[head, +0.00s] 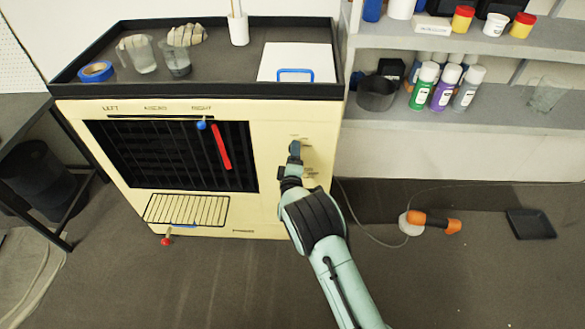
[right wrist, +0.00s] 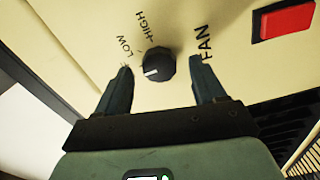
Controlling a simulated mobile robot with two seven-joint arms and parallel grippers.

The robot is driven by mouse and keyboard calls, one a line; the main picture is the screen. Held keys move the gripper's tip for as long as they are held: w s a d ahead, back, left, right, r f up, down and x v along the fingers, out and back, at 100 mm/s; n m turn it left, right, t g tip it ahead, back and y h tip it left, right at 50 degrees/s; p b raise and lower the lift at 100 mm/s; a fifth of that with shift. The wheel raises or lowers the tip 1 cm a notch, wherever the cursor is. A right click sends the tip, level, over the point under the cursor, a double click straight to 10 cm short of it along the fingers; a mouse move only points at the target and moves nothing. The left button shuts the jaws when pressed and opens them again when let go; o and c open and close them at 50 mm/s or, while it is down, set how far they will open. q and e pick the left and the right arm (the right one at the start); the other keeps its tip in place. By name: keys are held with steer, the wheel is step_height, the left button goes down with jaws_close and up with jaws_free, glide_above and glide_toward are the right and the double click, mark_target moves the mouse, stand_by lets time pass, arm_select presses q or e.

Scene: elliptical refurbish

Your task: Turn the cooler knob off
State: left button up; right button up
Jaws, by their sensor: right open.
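The cooler (head: 270,215) is a cream box with a black grille, standing in the middle of the head view. In the right wrist view its round black knob (right wrist: 159,65) sits on the cream panel, with LOW and HIGH printed beside it and FAN to the right. The knob's white mark points left, towards my left-hand finger. My right gripper (right wrist: 160,88) is open, one finger on each side of the knob, with gaps showing; whether the fingertips touch the panel I cannot tell. In the head view my right gripper (head: 294,152) is at the panel and hides the knob.
A red switch (right wrist: 287,20) is on the panel right of the knob. The cooler's black top tray (head: 215,70) holds cups, blue tape (head: 96,71) and a white board (head: 297,61). Grey shelves (head: 520,105) with spray cans stand right; an orange-handled tool (head: 434,222) lies on the floor.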

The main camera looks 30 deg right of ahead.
steer(key=v, duration=1.2)
steer(key=shift+s+a, duration=0.2)
steer(key=shift+s, duration=0.1)
steer(key=s+a+f+m+g+y+p, duration=0.1)
steer(key=s+f+m+g+y+p, duration=0.2)
steer(key=s+f, duration=0.5)
steer(key=s+a+f+m+g+y+p, duration=0.1)
steer(key=s+a+f+m+g+y, duration=0.25)
steer(key=f, duration=0.75)
arm_select(q)
step_height(320, 180, up, 8)
steer(key=w+p, duration=0.2)
steer(key=p, duration=0.1)
steer(key=shift+w+f, duration=0.15)
steer(key=shift+w, duration=0.1)
arm_select(e)
steer(key=s+a+f+m+g+y, duration=0.1)
steer(key=s+a+m+g+y, duration=0.2)
steer(key=s, duration=0.8)
steer(key=s+a+f+m+g+y, duration=0.1)
steer(key=s+a+m+g+y, duration=0.2)
steer(key=s+a+g, duration=0.4)
steer(key=s+m, duration=0.1)
steer(key=s, duration=0.3)
steer(key=shift+s+a+f, duration=0.2)
steer(key=shift+a+f, duration=0.15)
steer(key=shift+f, duration=0.05)
